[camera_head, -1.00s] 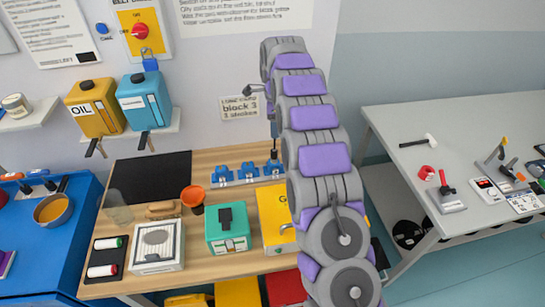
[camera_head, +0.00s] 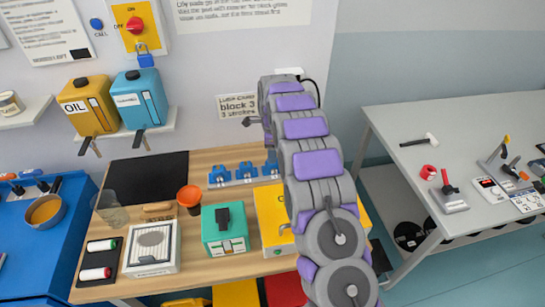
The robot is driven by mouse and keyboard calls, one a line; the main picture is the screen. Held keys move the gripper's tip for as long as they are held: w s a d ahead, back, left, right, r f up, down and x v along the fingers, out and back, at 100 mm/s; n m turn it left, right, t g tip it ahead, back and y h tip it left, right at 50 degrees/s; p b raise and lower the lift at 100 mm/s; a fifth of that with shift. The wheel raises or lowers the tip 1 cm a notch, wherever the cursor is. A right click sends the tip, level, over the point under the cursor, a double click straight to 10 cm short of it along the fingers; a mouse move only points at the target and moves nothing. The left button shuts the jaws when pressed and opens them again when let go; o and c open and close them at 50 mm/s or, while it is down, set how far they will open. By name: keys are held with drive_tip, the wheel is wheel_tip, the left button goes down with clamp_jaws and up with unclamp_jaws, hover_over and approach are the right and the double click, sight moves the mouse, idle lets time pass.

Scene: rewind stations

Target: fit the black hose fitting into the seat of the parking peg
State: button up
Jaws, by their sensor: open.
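My purple and grey arm rises through the middle of the view, and its far end is up against the wall area beside the lube chart. My gripper is hidden behind my own arm links, so its fingertips do not show. I cannot make out the black hose fitting or the seat of the parking peg. A white piece (camera_head: 289,73) shows on the wall just above the arm's far end. A thin black line (camera_head: 316,88), perhaps a hose, curves down from it behind the arm.
A wooden bench (camera_head: 186,264) holds blue blocks (camera_head: 220,175), an orange cup (camera_head: 189,197), a teal box (camera_head: 224,231) and a yellow box (camera_head: 271,228) close beside my arm. A grey table (camera_head: 395,122) stands right.

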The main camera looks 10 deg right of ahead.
drive_tip(key=shift+s+f, duration=0.1)
drive_tip(key=shift+f, duration=0.75)
drive_tip(key=shift+r, duration=0.1)
clamp_jaws()
